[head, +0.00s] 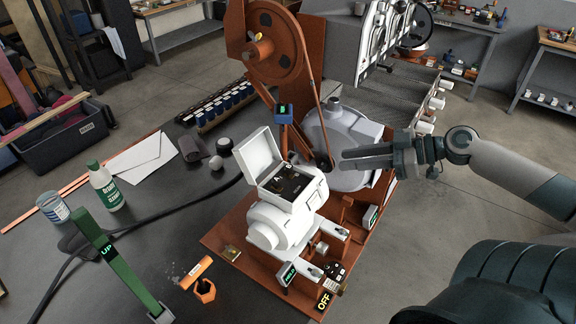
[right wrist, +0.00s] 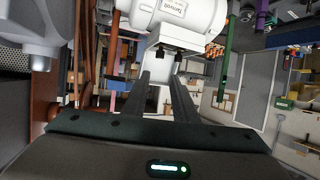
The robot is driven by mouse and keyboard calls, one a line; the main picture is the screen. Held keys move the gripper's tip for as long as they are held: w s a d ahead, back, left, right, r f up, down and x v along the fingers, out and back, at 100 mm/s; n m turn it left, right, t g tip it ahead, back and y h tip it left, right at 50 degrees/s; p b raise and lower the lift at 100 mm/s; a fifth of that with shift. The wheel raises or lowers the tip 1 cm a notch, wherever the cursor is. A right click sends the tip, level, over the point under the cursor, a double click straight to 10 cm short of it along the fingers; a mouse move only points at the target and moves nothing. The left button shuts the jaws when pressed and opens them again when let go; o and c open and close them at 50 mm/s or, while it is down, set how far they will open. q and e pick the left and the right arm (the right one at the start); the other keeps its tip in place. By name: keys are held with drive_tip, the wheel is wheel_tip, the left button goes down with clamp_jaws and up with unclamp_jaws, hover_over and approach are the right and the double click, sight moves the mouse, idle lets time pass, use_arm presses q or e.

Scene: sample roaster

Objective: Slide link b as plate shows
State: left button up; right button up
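A white motor (head: 285,222) stands on a rust-brown base, with its terminal box lid (head: 257,153) raised. Inside the terminal box is a dark panel (head: 287,183) with letters, A among them, and small brass-coloured parts; which is link b is too small to tell. My right gripper (head: 343,159) is right of the box, pointing left, apart from it and empty. In the right wrist view its two fingers (right wrist: 166,78) are spread, with a white body bearing printed text (right wrist: 180,12) beyond them. I cannot read a plate clearly. My left gripper is not in view.
A grey round housing (head: 340,130) and orange belt wheel (head: 272,48) stand behind the motor. A green UP lever (head: 122,264) stands left. A black cable crosses the table.

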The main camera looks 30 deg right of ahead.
drive_tip(key=shift+w, duration=0.1)
drive_tip(key=b, duration=0.2)
approach(290, 166)
drive_tip(key=w+a, duration=0.1)
drive_tip(key=shift+w+a+f+b, duration=0.6)
drive_tip(key=shift+f+b, duration=0.1)
drive_tip(key=shift+b, duration=0.3)
drive_tip(key=shift+w+a+f+b, duration=0.3)
drive_tip(key=shift+w+b, duration=0.1)
drive_tip(key=shift+b, duration=0.55)
drive_tip(key=shift+w+r, duration=0.1)
drive_tip(key=shift+r, duration=0.05)
drive_tip(key=shift+w+a, duration=0.1)
drive_tip(key=shift+w+a, duration=0.1)
drive_tip(key=shift+w, duration=0.05)
